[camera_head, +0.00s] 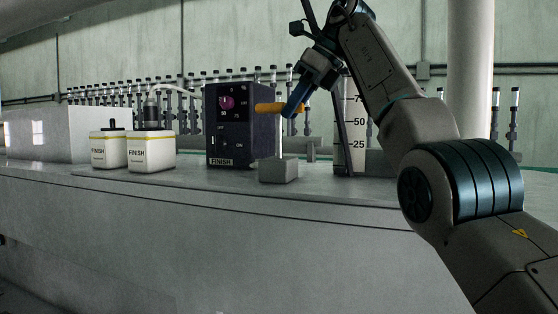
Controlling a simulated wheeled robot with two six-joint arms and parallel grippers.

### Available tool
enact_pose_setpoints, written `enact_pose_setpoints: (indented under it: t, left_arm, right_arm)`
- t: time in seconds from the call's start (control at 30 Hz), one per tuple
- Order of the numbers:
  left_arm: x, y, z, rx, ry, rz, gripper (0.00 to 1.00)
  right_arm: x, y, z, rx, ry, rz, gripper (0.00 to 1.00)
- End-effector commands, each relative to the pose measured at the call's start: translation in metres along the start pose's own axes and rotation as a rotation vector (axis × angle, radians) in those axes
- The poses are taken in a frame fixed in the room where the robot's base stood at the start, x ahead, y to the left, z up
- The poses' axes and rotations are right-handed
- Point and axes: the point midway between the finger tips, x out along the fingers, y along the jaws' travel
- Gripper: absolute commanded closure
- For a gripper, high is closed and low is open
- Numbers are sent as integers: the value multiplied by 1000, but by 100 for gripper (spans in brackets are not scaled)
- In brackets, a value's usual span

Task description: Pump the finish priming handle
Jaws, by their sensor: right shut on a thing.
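The finish unit (241,148) is a dark box with a purple round dial, a switch and a FINISH label, standing on the grey counter. Its orange priming handle (267,107) sticks out to the right from the upper part of its side. My right gripper (294,107) reaches down from above, and its blue fingers are shut on the handle's outer part. The fingers hide some of the handle. My left gripper is not in view.
Two white FINISH containers (151,152) stand left of the unit, one with a hose. A small grey block (279,170) sits in front of the handle. A scale marked 25 to 75 (357,125) stands to the right. The counter front (200,215) is clear.

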Motion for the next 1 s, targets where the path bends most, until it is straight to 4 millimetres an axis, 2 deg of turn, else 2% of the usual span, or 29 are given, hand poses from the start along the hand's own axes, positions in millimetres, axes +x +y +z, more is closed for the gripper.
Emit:
enact_pose_setpoints:
  t: [0.03,0.23,0.7,0.9,0.93,1.0]
  left_arm:
    - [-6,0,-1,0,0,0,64]
    - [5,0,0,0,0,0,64]
    - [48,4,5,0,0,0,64]
    - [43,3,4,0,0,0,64]
    - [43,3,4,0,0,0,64]
    - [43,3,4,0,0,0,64]
  right_arm:
    - [-6,0,4,0,-2,-2,100]
    - [4,0,-3,0,-1,-1,100]
    - [40,0,-28,0,1,1,100]
    - [36,0,-25,0,0,0,100]
    - [36,0,-25,0,0,0,76]
    - [36,0,-25,0,0,0,62]
